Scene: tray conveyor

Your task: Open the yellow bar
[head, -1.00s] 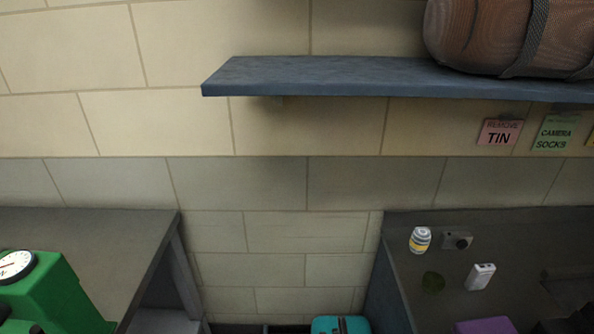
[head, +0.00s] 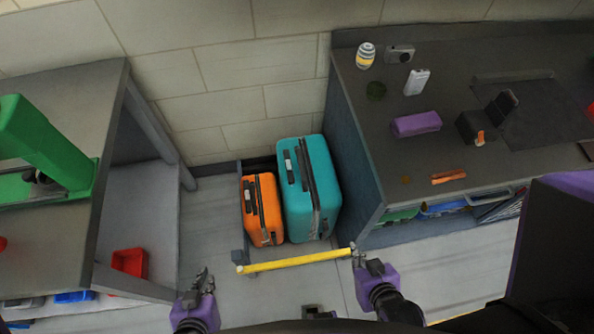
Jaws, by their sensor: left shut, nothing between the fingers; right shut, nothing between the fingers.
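The yellow bar (head: 295,261) runs across the front of the gap between the two counters, low down, in front of two suitcases. Its left end meets a dark post (head: 238,257) and its right end is close to the right counter. My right gripper (head: 357,252) is shut and empty, and in the picture its fingertips overlap the bar's right end; I cannot tell if they touch. My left gripper (head: 204,278) is shut and empty, left of the bar's left end and apart from it.
An orange suitcase (head: 262,210) and a teal suitcase (head: 312,190) stand behind the bar. The left counter (head: 60,240) bears a green machine (head: 45,150). The right counter (head: 440,110) holds small items, with bins under it. The floor before the bar is clear.

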